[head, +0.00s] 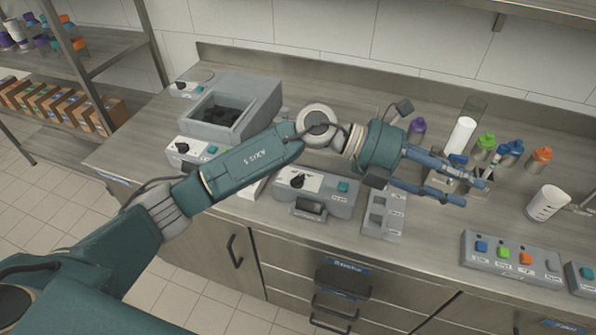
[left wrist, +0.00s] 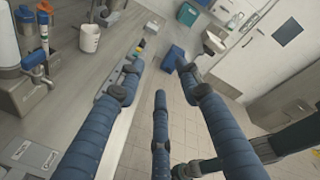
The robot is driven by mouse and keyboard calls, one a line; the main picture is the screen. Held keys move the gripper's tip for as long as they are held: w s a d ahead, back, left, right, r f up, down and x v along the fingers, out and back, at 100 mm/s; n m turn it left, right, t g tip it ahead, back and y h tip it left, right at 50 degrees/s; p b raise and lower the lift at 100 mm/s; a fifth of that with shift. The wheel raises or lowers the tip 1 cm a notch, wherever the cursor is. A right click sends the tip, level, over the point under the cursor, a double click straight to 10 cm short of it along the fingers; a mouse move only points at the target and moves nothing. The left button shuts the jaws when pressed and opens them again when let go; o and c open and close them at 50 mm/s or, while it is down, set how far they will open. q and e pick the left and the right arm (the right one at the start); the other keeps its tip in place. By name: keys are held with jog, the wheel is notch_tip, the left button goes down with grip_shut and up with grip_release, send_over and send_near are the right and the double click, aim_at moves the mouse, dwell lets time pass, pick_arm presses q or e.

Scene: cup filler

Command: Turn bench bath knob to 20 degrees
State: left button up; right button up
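A grey open-topped bath (head: 236,108) with a dark inside stands at the back left of the bench. A black knob (head: 182,147) sits on the white panel at its front, beside a teal button. Another black knob (head: 297,181) sits on a low grey device in front of my left forearm. I cannot read which label names the bath. My left gripper (head: 468,182) is over the bench, well right of both knobs. Its blue fingers are spread and empty, also in the left wrist view (left wrist: 158,74). A dark teal arm part of mine shows lower right there; its gripper is unclear.
Bottles, a white cylinder and a white cup (head: 547,203) stand behind and right of my left gripper. A panel with coloured buttons (head: 512,259) is at the front right. A grey slotted block (head: 384,214) lies below the gripper. Shelves with boxes (head: 62,108) stand left.

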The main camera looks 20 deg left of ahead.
pick_arm(q)
jog(key=w+a+f+m+y, duration=0.2)
jog(key=a+f+y, duration=0.2)
jog(key=a+f, duration=0.15)
jog(key=n+y, duration=0.2)
jog(key=y, duration=1)
send_over(298, 180)
jog(key=w, duration=0.1)
jog(key=f, duration=0.1)
jog(key=f+p, duration=0.1)
jog(key=f, duration=0.2)
jog(key=f+p, duration=0.1)
jog(key=f, duration=0.3)
jog(key=f+p, duration=0.1)
jog(key=f, duration=0.3)
jog(key=shift+w+a, duration=0.1)
jog(key=shift+a, duration=0.15)
grip_shut()
